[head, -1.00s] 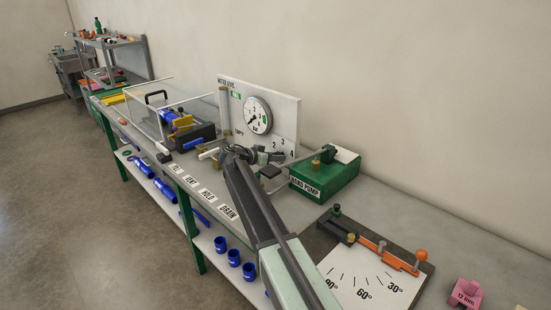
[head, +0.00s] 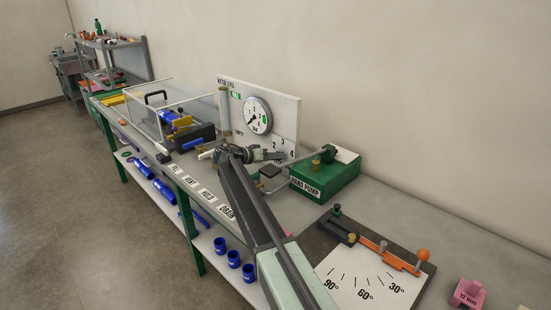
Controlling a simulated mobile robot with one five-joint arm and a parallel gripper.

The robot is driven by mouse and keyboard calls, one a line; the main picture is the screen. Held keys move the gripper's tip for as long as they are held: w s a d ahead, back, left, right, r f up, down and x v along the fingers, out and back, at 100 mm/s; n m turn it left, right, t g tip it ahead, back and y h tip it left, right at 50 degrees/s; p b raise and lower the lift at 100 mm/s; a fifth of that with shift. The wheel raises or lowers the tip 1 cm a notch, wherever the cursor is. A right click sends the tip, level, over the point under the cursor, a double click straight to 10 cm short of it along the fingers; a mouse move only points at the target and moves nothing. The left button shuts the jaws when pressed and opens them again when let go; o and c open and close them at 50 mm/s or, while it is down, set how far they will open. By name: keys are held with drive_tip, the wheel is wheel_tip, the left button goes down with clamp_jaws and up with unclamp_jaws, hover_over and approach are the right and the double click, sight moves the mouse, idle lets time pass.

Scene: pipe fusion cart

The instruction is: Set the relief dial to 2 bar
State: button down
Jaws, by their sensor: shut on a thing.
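The relief dial's printed scale (head: 284,143) shows the numbers 2, 3 and 4 low on the right of the white panel (head: 285,105). My gripper (head: 277,156) is at the panel just below these numbers, shut on the relief dial. The dial's knob and pointer are hidden behind the gripper, so I cannot read its setting. A round pressure gauge (head: 257,115) with a dark needle sits on the panel above my gripper.
A clear-walled box (head: 150,112) stands to the left. Labels (head: 208,194) line the bench's front edge. An angle board (head: 365,275) lies at the near right.

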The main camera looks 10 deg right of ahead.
drive_tip(key=c, duration=0.9)
unclamp_jaws()
drive_tip(key=shift+c, duration=0.2)
drive_tip(key=p+v, duration=0.2)
drive_tip(key=v, duration=0.5)
drive_tip(key=shift+s+a+r+p, duration=0.15)
drive_tip(key=shift+s+a+p, duration=0.05)
drive_tip(key=shift+a+p, duration=0.1)
